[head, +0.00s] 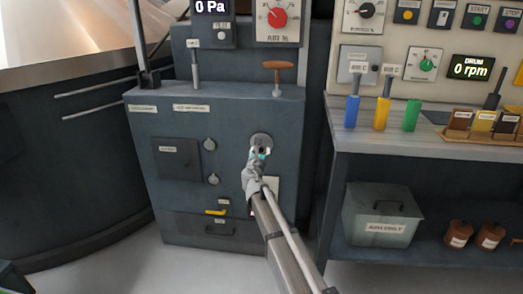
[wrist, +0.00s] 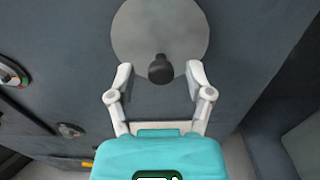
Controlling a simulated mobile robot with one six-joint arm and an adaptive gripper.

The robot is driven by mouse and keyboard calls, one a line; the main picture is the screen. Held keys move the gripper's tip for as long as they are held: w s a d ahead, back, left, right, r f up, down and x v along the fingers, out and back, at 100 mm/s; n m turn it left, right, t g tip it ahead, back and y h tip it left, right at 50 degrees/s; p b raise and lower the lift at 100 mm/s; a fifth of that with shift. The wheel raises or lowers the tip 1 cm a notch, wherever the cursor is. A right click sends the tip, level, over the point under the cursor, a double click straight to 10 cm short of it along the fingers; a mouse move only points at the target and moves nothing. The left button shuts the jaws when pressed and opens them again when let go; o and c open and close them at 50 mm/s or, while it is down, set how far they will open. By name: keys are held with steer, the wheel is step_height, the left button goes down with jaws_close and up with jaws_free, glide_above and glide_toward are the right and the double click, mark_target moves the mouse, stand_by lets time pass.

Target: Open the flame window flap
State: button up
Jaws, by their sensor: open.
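The flame window flap looks like a round grey disc (wrist: 160,25) on the front of the dark cabinet, with a short dark knob (wrist: 160,66) near its lower edge. In the head view the disc (head: 262,137) is partly hidden behind my gripper. My gripper (wrist: 160,76) is open, with one finger on each side of the knob. No contact between the fingers and the knob can be made out. In the head view my gripper (head: 261,153) reaches up to the disc from below. The disc lies flat on the cabinet face.
A wooden-handled lever (head: 278,72) stands on top. A workbench (head: 430,150) with coloured handles is at the right. Clear floor lies in front.

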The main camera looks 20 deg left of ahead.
steer(key=shift+x, duration=0.75)
jaws_close()
